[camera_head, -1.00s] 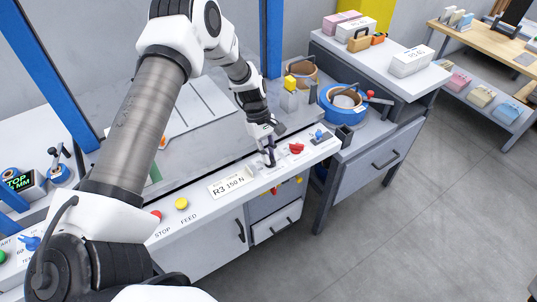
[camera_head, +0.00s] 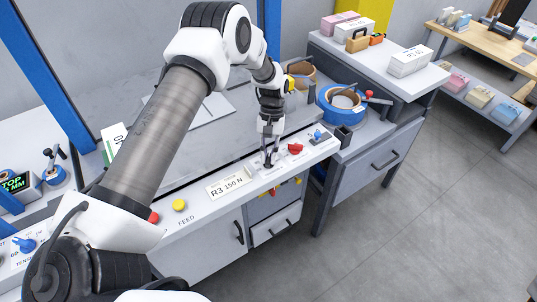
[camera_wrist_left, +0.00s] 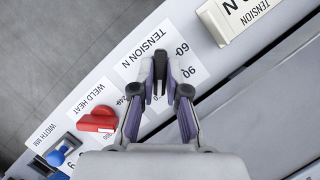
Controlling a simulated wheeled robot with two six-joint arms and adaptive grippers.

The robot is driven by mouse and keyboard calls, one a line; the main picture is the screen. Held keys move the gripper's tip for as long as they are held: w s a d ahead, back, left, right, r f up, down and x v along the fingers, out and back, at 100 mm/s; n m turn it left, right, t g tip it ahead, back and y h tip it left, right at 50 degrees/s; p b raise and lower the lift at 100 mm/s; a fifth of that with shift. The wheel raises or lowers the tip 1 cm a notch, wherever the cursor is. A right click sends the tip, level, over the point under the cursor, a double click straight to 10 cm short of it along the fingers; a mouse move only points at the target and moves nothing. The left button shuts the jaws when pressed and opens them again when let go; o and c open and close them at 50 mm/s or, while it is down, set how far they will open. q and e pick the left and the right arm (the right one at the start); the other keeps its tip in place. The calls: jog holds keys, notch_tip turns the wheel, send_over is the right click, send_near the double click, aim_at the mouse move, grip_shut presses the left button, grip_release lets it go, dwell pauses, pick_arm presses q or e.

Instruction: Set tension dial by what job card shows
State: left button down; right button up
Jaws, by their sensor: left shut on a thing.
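The job card (camera_head: 228,187) stands on the front ledge of the machine and reads "R3 150 N". Its end, with "TENSION" and "N" legible, also shows in the wrist view (camera_wrist_left: 240,18). My left gripper (camera_head: 268,162) points down at the panel just right of the card. In the wrist view its fingers (camera_wrist_left: 160,78) are closed together over the "TENSION N" scale plate (camera_wrist_left: 143,52), where 60 and 90 can be read. The gripper is shut on the tension dial, which the fingers mostly hide; its pointer setting cannot be read. My right gripper is out of view.
A red weld heat knob (camera_wrist_left: 98,121) and a blue width knob (camera_wrist_left: 60,152) sit close beside the gripper. A yellow button (camera_head: 179,205) is on the ledge further left. A side bench with a blue ring-shaped part (camera_head: 341,116) stands to the right.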

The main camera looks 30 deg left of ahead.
pick_arm(q)
jog(key=shift+m, duration=0.3)
jog(key=c, duration=1.2)
grip_release()
jog(key=v, duration=1.2)
jog(key=shift+d, duration=0.1)
jog(key=shift+f, duration=0.1)
